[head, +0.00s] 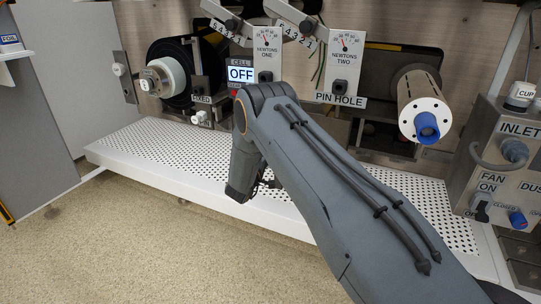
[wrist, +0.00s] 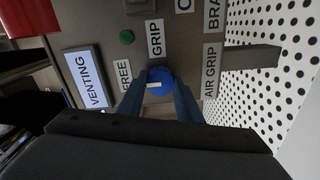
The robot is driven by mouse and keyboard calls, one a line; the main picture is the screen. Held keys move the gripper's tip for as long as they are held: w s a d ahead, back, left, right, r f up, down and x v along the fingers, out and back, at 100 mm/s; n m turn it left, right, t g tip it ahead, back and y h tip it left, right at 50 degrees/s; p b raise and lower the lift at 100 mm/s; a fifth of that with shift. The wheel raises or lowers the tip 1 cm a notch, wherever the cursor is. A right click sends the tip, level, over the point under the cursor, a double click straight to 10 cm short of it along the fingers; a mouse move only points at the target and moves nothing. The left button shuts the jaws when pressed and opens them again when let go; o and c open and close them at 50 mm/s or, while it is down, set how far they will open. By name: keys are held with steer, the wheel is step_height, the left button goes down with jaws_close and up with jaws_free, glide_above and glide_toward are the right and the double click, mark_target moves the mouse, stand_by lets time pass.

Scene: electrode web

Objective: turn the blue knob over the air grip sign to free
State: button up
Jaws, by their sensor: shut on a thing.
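The blue knob (wrist: 161,76) shows in the wrist view on a grey panel, to the left of the AIR GRIP sign (wrist: 211,70). A short white mark on the knob points left in the picture, towards the side of the FREE sign (wrist: 124,75). The GRIP sign (wrist: 156,38) is above the knob in the picture. My gripper (wrist: 161,86) is shut on the knob, with one finger on each side of it. In the head view my forearm covers this panel, and the knob and fingertips are hidden.
A lit VENTING display (wrist: 86,78) and a green button (wrist: 127,37) are near the knob. A white perforated shelf (head: 150,150) runs below the machine front. An OFF display (head: 241,75) and a roller (head: 424,105) are behind my arm.

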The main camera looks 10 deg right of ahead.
steer(key=o, duration=1)
steer(key=shift+o, duration=0.2)
steer(key=p+v, duration=0.2)
steer(key=v, duration=0.6)
